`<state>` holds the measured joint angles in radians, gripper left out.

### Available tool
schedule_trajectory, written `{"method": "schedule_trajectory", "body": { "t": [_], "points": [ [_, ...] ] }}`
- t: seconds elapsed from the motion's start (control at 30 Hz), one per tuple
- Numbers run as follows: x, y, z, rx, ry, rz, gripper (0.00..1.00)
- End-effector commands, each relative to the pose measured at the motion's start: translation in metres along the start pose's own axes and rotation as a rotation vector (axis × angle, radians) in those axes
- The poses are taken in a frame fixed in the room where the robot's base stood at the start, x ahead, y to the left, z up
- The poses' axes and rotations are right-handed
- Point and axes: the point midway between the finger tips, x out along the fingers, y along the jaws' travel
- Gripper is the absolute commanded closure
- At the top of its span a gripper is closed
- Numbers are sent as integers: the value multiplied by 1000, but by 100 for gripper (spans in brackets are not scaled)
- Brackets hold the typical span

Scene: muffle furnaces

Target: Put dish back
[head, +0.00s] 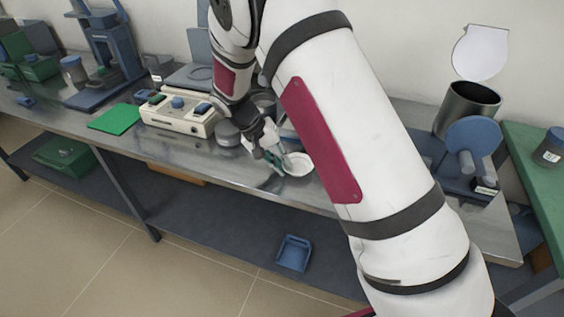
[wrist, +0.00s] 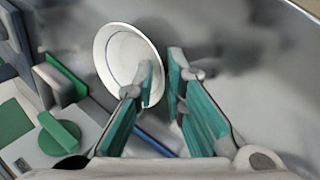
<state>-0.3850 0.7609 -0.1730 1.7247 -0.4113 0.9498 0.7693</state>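A round white dish (head: 298,164) is at the front edge of the steel bench in the head view. In the wrist view the dish (wrist: 120,55) shows its shallow inside, with its right rim between my fingers. My gripper (head: 273,158) is at the dish's left side in the head view. In the wrist view my gripper (wrist: 161,80) has its fingers a small gap apart, the left one over the inside of the dish and the right one just outside the rim. I see no clear contact on both sides. Whether the dish rests on the bench is hard to tell.
A metal bin (head: 468,105) with a raised lid stands right. A blue tray (head: 293,252) lies on the lower shelf. My arm hides the bench's middle.

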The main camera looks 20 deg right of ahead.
Motion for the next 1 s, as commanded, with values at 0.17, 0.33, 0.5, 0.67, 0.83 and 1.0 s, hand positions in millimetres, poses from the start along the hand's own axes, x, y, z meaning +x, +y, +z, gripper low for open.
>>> {"method": "schedule_trajectory", "body": {
  "t": [0.17, 0.33, 0.5, 0.67, 0.83, 1.0],
  "points": [
    [0, 0, 0, 0, 0, -1, 87],
    [-5, 2, 0, 0, 0, -2, 87],
    [-28, 1, -1, 1, 4, -5, 87],
    [-62, 1, -1, -1, 5, -4, 87],
    [-95, 1, -1, 1, 4, -4, 87],
    [-115, 1, 0, 0, 2, -2, 87]
  ]
}}
